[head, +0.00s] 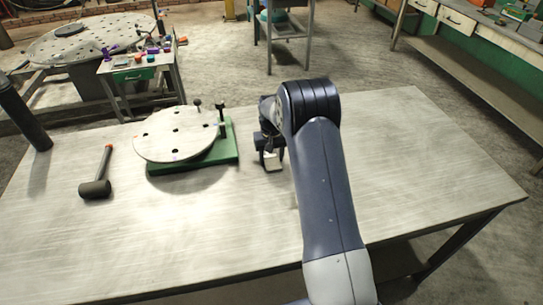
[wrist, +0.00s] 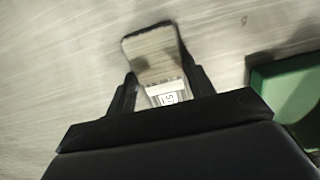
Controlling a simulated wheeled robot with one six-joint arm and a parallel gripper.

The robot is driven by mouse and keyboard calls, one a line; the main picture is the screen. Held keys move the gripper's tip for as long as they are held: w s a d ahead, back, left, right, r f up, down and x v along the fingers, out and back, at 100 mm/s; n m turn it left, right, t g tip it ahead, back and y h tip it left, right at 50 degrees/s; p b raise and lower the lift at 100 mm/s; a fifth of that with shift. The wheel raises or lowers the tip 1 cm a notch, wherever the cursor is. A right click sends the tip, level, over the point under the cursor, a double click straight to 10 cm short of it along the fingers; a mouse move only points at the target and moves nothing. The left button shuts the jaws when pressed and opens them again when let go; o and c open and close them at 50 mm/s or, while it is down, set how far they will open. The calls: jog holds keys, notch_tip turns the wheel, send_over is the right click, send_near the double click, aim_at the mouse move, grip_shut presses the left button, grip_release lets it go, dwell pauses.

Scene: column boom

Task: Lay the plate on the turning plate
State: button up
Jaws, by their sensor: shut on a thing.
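The plate (wrist: 153,55) is a small light-coloured rectangular piece with a white printed label near its held end. My gripper (wrist: 160,92) is shut on it, with one dark finger on each side. In the head view the plate (head: 273,163) shows below my gripper (head: 270,150), over the table to the right of the turning plate. The turning plate (head: 177,134) is a pale round disc with several dark holes, on a green base (head: 228,150). My gripper is apart from the disc. Whether the plate touches the table is hard to tell.
A black upright clamp or post (head: 221,118) and a small knob (head: 198,104) stand at the disc's back right. A mallet (head: 96,187) lies left of the disc. The front and right of the table (head: 430,170) are clear. The green base's edge (wrist: 285,90) shows right in the wrist view.

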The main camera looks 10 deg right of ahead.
jog(key=o, duration=1.4)
jog(key=shift+f, duration=0.1)
jog(key=shift+o, duration=0.2)
